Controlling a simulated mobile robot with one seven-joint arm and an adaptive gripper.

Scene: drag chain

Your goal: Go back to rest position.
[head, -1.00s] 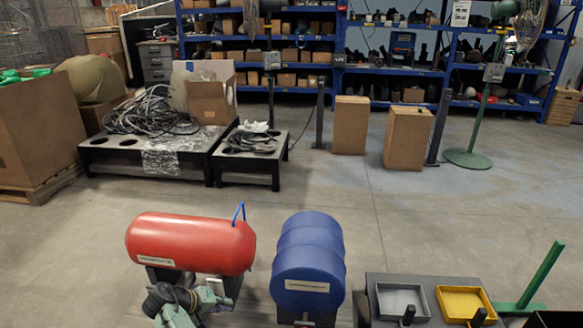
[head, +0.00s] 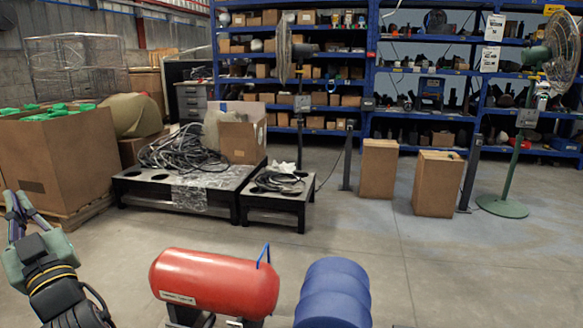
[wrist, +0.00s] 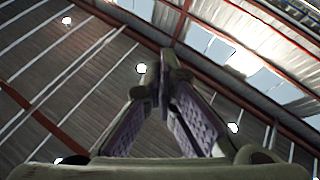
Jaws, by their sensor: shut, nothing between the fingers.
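My gripper (head: 17,208) is at the left edge of the head view, raised and pointing upward, clear of everything. Its purple-padded fingers are together at the tips and empty. In the wrist view the fingers (wrist: 172,62) point up toward the roof, with ceiling beams and lamps behind them. The red tank (head: 215,280) lies on its side at the bottom of the head view, with a blue tube (head: 264,255) at its right end. The blue barrel (head: 333,292) is beside it, cut off by the bottom edge.
A large cardboard box (head: 50,165) with green contents stands behind my gripper. Black low tables (head: 178,197) hold cables. Two brown boxes (head: 379,168) (head: 436,183), a green fan stand (head: 513,175) and blue shelves (head: 365,75) stand farther back. Floor on the right is free.

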